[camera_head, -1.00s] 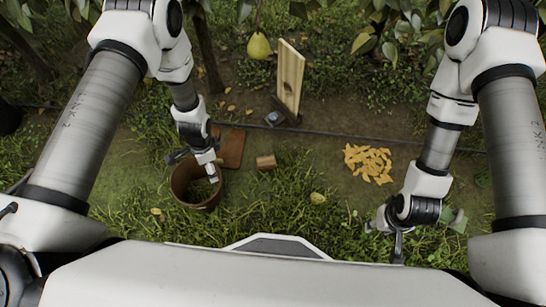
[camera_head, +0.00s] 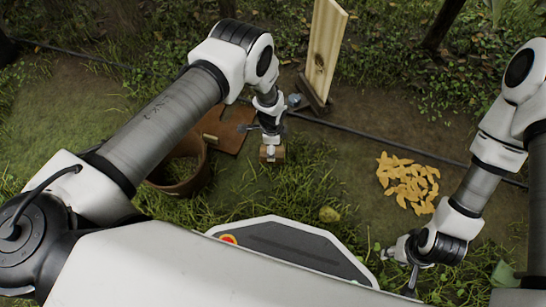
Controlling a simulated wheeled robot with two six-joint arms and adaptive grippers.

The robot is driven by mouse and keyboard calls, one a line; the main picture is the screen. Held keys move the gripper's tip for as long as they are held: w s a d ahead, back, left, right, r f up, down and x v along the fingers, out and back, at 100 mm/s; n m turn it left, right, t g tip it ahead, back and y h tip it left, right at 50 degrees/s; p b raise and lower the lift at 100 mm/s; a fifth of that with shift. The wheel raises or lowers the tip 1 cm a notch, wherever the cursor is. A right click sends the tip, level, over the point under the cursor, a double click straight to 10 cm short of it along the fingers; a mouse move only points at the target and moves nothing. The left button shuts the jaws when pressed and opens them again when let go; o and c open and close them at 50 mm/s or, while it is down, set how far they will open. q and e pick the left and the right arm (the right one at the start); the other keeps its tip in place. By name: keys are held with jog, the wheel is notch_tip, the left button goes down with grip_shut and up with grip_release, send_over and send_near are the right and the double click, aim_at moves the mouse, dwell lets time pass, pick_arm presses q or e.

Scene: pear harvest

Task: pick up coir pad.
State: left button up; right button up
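A small brown block (camera_head: 280,155), which looks like the coir pad, lies on the soil at the edge of the grass. My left gripper (camera_head: 270,152) points down right at the block and covers part of it. I cannot tell whether its fingers are closed on the block. My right gripper (camera_head: 399,267) is low over the grass at the lower right, far from the block, with its fingers apart and nothing between them.
A brown round bucket (camera_head: 190,187) stands left of the block, partly behind my arm. A flat reddish-brown board (camera_head: 233,120) lies behind it. An upright wooden board (camera_head: 325,50) stands at the back. Yellow leaves (camera_head: 408,182) and a fallen pear (camera_head: 329,214) lie right.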

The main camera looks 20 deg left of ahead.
pick_arm(q)
notch_tip(320, 180, down, 4)
jog(key=shift+d+f+b, duration=0.1)
jog(key=shift+f+b, duration=0.1)
jog(key=shift+b, duration=1.05)
jog(key=shift+r, duration=0.2)
jog(key=c, duration=1.3)
notch_tip(320, 180, up, 10)
jog(key=p, duration=0.6)
jog(key=shift+p, duration=0.35)
jog(key=o, duration=0.6)
jog(key=c, duration=0.4)
